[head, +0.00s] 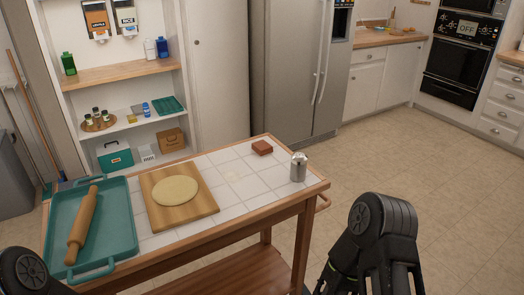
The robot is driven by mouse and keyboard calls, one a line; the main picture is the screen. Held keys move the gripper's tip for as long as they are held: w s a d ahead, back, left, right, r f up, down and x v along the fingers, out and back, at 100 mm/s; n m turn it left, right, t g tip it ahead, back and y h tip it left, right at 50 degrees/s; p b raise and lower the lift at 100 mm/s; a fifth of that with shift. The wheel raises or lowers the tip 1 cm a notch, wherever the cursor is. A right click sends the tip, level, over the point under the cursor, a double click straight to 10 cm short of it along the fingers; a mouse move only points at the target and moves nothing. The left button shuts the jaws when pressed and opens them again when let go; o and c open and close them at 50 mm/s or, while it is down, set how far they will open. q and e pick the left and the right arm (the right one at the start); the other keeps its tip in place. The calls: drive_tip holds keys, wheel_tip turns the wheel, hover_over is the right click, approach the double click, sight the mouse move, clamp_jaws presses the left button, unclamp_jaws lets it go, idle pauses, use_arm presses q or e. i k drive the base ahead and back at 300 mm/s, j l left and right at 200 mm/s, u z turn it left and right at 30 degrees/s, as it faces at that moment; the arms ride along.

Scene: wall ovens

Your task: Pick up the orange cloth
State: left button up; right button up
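A small folded orange-brown cloth (262,147) lies flat on the white tiled top of the wooden cart (232,180), near its far right edge. Nothing covers it. My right arm shows at the lower right, beside the cart's right end and well short of the cloth; its fingertips do not show. Only a dark part of my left arm shows in the bottom left corner, and its gripper is out of the picture.
A metal shaker (298,168) stands close to the cloth, nearer the cart's right corner. A wooden board (206,207) with flat dough (175,190) and a teal tray (122,217) with a rolling pin (82,225) fill the cart's left side. Open floor (440,170) lies right.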

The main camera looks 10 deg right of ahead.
sight(262, 147)
drive_tip(key=l+u, duration=0.1)
drive_tip(key=u, duration=0.35)
drive_tip(key=l+u, duration=0.15)
drive_tip(key=u, duration=0.35)
drive_tip(key=l+u, duration=0.3)
drive_tip(key=l, duration=0.25)
drive_tip(key=k+l+u, duration=0.1)
drive_tip(key=l+u, duration=0.2)
drive_tip(key=l, duration=0.25)
drive_tip(key=k+l+u, duration=0.1)
drive_tip(key=l+u, duration=0.25)
drive_tip(key=l, duration=0.2)
drive_tip(key=k+l, duration=0.15)
drive_tip(key=l, duration=0.25)
drive_tip(key=k+l, duration=0.1)
drive_tip(key=l, duration=0.3)
drive_tip(key=k+l, duration=0.15)
drive_tip(key=l, duration=0.25)
